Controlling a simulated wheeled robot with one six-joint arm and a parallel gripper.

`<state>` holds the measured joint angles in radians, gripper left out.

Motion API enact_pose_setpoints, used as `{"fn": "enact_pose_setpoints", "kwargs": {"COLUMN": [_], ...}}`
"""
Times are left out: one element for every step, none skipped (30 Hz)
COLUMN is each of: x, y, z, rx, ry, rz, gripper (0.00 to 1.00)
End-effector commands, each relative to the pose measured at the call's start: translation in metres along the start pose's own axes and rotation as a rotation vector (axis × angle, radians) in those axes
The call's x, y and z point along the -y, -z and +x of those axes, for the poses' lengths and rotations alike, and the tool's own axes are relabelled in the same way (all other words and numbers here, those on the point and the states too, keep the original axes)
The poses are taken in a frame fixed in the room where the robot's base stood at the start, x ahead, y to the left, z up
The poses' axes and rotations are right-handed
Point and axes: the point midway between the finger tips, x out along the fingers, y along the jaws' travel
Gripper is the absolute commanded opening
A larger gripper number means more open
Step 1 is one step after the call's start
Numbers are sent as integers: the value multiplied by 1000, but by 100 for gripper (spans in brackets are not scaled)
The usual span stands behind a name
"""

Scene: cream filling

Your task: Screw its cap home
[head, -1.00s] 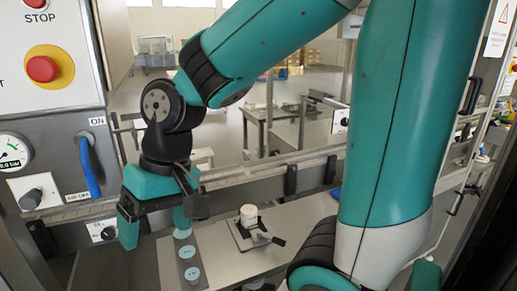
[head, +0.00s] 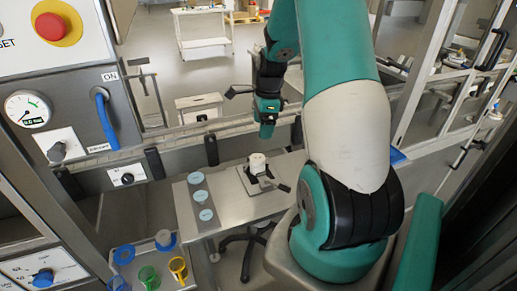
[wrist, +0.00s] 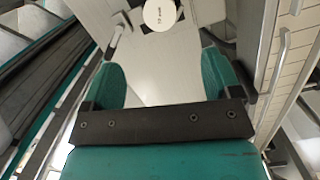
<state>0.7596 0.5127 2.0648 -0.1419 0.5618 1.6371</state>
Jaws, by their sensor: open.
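A white jar (head: 257,160) stands upright in a dark clamp (head: 264,182) on a small plate on the metal table. Its round white top with small dark print, seemingly the cap (wrist: 160,14), shows at the top edge of the wrist view, beyond my fingertips. I cannot tell how tightly the cap sits. My gripper (head: 267,130) hangs above the far side of the table, close to the jar in the head view and apart from it. In the wrist view my gripper (wrist: 163,72) has its two green fingers spread wide, with nothing between them.
A dark strip with pale blue discs (head: 200,196) lies left of the clamp. A clamp handle (head: 281,187) sticks out to the right. A conveyor rail (head: 180,137) runs behind the table. Several coloured cups (head: 149,276) stand at lower left.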

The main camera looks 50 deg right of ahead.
Motion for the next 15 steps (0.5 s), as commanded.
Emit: {"fn": "enact_pose_setpoints", "kwargs": {"x": [-1, -1, -1, -1, -1, -1, -1, -1, -2, -1, -1, -1, -1, -1, -1], "y": [0, 0, -1, -1, -1, -1, -1, -1, -1, -1, -1, -1, -1, -1, -1], "z": [11, 17, 25, 31, 38, 46, 52, 59, 67, 72, 78, 85, 90, 94, 100], "rx": [0, 0, 0, 0, 0, 1, 1, 1, 1, 1, 1, 1, 1, 1, 1], "ry": [-7, -6, -6, -6, -6, -6, -6, -6, -6, -5, -6, -5, -5, -3, -3], "rz": [-1, -1, -2, -3, -3, -4, -4, -4, -4, -4, -4, -4, -4, -4, -4], "gripper": [84, 84, 84, 84, 84, 84, 84, 84, 84, 84, 84, 84, 84, 84, 84]}}
